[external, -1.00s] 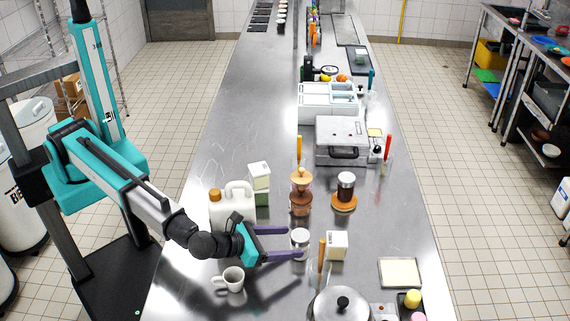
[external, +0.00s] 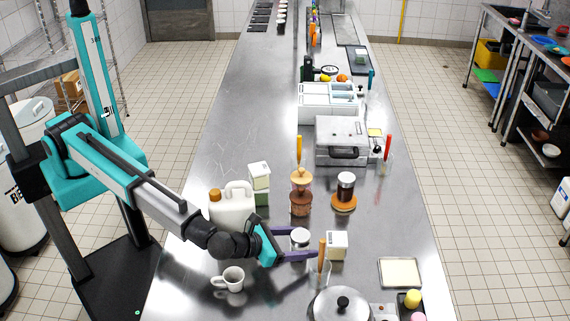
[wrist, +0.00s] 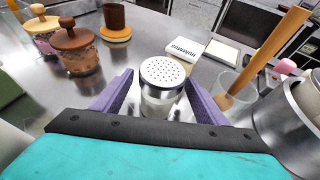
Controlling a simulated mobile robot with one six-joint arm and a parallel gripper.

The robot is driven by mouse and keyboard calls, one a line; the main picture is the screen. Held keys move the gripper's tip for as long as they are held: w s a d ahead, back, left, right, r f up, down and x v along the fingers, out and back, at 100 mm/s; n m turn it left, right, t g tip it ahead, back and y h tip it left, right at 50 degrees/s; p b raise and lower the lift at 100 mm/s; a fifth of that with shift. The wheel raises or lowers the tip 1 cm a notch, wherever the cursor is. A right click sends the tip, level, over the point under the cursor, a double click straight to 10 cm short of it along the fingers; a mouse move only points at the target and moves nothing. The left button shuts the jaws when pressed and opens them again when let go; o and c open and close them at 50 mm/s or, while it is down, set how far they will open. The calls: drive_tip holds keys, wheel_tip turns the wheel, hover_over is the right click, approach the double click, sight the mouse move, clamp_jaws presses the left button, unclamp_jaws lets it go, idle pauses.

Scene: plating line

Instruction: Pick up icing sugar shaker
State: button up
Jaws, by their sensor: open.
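The icing sugar shaker (external: 300,236) is a small silvery cylinder with a pale, perforated top. It stands upright on the steel counter. In the wrist view the shaker (wrist: 161,82) sits between the two purple fingers of my gripper (wrist: 160,98), with its dotted lid facing up. In the external view my gripper (external: 297,243) is open, with one finger on either side of the shaker. Whether either finger touches it I cannot tell. The shaker's lower part is partly hidden by the near finger in the external view.
A white mug (external: 233,279) stands nearest my wrist. A white jug (external: 233,207) with a brown cap is behind my gripper. A white carton (external: 337,245) and a glass with a wooden handle (external: 321,262) stand close right of the shaker. A lidded pot (external: 340,306) is in front.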

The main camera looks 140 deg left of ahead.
idle(0.3)
drive_tip(key=c, duration=1.2)
drive_tip(key=shift+r, duration=0.1)
drive_tip(key=shift+c, duration=0.2)
wheel_tip(320, 180, up, 18)
drive_tip(key=b, duration=0.3)
drive_tip(key=shift+b, duration=0.4)
